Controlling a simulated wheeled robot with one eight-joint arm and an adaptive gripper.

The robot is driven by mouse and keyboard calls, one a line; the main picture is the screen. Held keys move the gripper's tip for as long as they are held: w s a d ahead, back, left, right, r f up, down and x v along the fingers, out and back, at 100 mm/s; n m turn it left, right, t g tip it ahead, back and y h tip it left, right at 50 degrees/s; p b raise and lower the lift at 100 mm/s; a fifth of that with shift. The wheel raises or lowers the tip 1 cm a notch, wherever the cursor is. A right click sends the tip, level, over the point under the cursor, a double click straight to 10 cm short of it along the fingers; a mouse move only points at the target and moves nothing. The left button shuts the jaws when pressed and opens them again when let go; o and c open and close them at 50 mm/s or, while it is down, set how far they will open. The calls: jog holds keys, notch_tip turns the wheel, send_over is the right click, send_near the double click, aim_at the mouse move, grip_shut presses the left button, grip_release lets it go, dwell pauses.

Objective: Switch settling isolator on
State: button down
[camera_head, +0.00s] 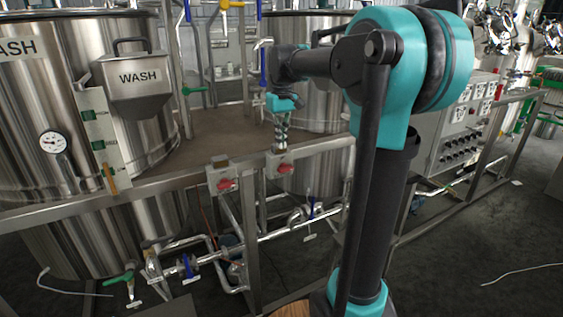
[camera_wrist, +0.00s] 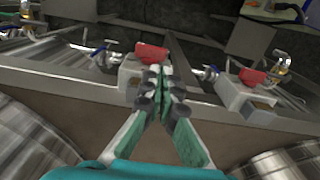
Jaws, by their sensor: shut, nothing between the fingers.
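Two grey isolator boxes with red rotary handles are mounted on the platform's front rail. In the head view, one red handle (camera_head: 224,184) is left and the other red handle (camera_head: 285,168) is right. Their labels are too small to read, so I cannot tell which is the settling isolator. My gripper (camera_head: 281,145) points down just above the right box, fingers shut and empty. In the wrist view, my gripper (camera_wrist: 166,72) has its tips beside the near red handle (camera_wrist: 151,53); contact is unclear. The other red handle (camera_wrist: 253,77) stands farther right.
A steel tank with a WASH hopper (camera_head: 137,77) and a gauge (camera_head: 53,142) stands at the left. Pipes and blue-handled valves (camera_head: 187,267) run below the rail. A grey control panel (camera_head: 462,130) is at the right. Dark floor is open at the lower right.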

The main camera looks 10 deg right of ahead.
aim_at(281, 169)
notch_tip(281, 169, down, 8)
jog(key=shift+r, duration=0.15)
jog(key=shift+s+a+t+h, duration=0.1)
jog(key=shift+a+t+h, duration=0.2)
jog(key=shift+h, duration=0.7)
dwell(0.4)
